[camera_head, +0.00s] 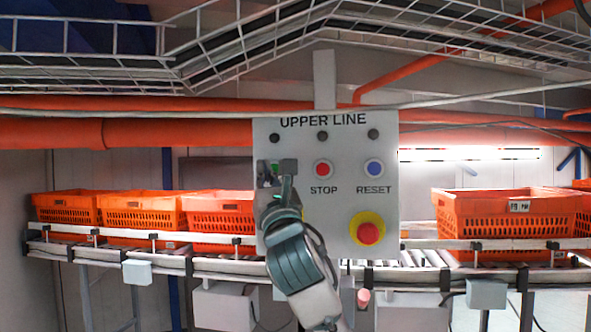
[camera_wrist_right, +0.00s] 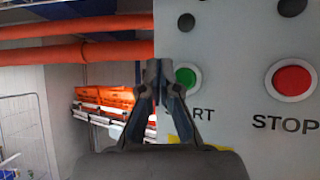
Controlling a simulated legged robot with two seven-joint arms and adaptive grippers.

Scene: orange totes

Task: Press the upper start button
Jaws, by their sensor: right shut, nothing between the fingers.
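The grey control panel (camera_head: 342,205) is marked UPPER LINE and faces me in the head view. Its green start button (camera_head: 274,170) is mostly hidden behind my right gripper (camera_head: 277,167). In the right wrist view the green start button (camera_wrist_right: 185,78) shows just right of the fingertips of my right gripper (camera_wrist_right: 158,72), above the partly covered word START. The right gripper is shut and empty, in front of the panel's left part. I cannot tell whether the fingertips touch the panel. My left gripper is not in view.
The red STOP button (camera_head: 322,169) and blue RESET button (camera_head: 374,168) sit right of the start button. A red emergency knob (camera_head: 368,233) on yellow is below. Orange totes (camera_head: 150,212) stand on a conveyor (camera_head: 190,236) behind; another tote (camera_head: 505,215) is right.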

